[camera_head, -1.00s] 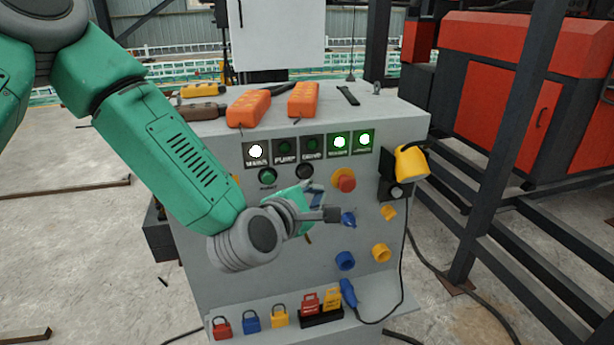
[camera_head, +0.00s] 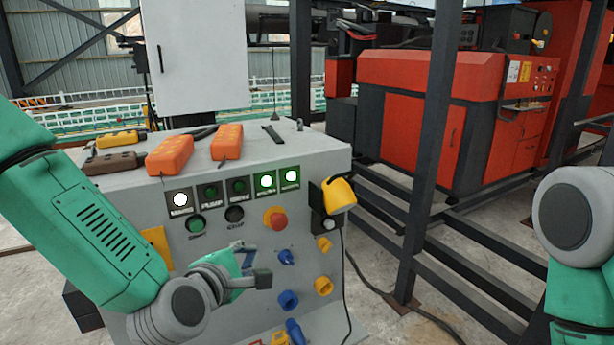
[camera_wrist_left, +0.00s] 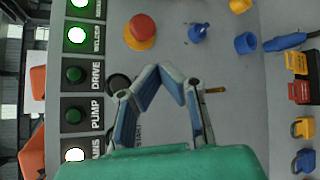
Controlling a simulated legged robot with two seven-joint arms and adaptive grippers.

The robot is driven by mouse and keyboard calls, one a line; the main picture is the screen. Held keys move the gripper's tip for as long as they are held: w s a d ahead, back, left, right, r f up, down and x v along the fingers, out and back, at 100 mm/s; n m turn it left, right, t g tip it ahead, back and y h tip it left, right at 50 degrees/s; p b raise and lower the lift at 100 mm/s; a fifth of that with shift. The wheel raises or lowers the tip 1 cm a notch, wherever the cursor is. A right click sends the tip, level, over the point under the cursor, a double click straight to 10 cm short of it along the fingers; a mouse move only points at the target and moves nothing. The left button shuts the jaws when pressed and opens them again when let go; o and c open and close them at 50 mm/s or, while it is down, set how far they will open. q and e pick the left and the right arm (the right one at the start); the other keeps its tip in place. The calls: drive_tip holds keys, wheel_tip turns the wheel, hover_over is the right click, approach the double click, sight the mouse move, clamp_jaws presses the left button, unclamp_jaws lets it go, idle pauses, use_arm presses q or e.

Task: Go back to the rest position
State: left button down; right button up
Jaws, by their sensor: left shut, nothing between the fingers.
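My left gripper (camera_head: 262,278) is in front of the grey control box (camera_head: 330,160), left of and below the blue knob (camera_head: 287,257). In the left wrist view its fingertips (camera_wrist_left: 162,72) are together and hold nothing. Panel parts around it are the red button (camera_head: 276,220), the yellow knob (camera_head: 324,244) and a lower blue ring (camera_head: 288,300). The indicator row has one white and two green lamps lit. I cannot tell from the pictures how far the fingers stand from the panel. A link of my right arm shows at the right edge; the right gripper is out of view.
Orange blocks (camera_head: 170,155) lie on the box top. A yellow device (camera_head: 340,194) hangs at its right side with a cable to the floor. A dark post (camera_head: 440,140) and rails stand right, before a red machine (camera_head: 405,115). Padlocks (camera_wrist_left: 303,128) show in the wrist view.

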use_arm(q)
drive_tip(key=s+a+f+m+g+b, duration=0.1)
drive_tip(key=s+f+m+g+b, duration=0.25)
drive_tip(key=f, duration=0.55)
drive_tip(key=s+a+f+m+g, duration=0.15)
drive_tip(key=s+f+m, duration=0.25)
drive_tip(key=s+f, duration=0.4)
drive_tip(key=s+a+f+m+g+b, duration=0.1)
drive_tip(key=s+f+m+g+b, duration=0.2)
drive_tip(key=f, duration=0.7)
drive_tip(key=s+a+f+m+g+y+b, duration=0.1)
drive_tip(key=s+a+f+m+g, duration=0.2)
drive_tip(key=s, duration=0.6)
drive_tip(key=s+a+f+m+g+y+b, duration=0.1)
drive_tip(key=s+a+f+m+g+b, duration=0.1)
drive_tip(key=s+a+f+m, duration=0.4)
drive_tip(key=s+f+m+g, duration=0.1)
drive_tip(key=s+f+m, duration=0.1)
drive_tip(key=s+f, duration=0.1)
drive_tip(key=shift+s+y, duration=0.4)
drive_tip(key=shift+s, duration=0.25)
drive_tip(key=shift+w, duration=0.1)
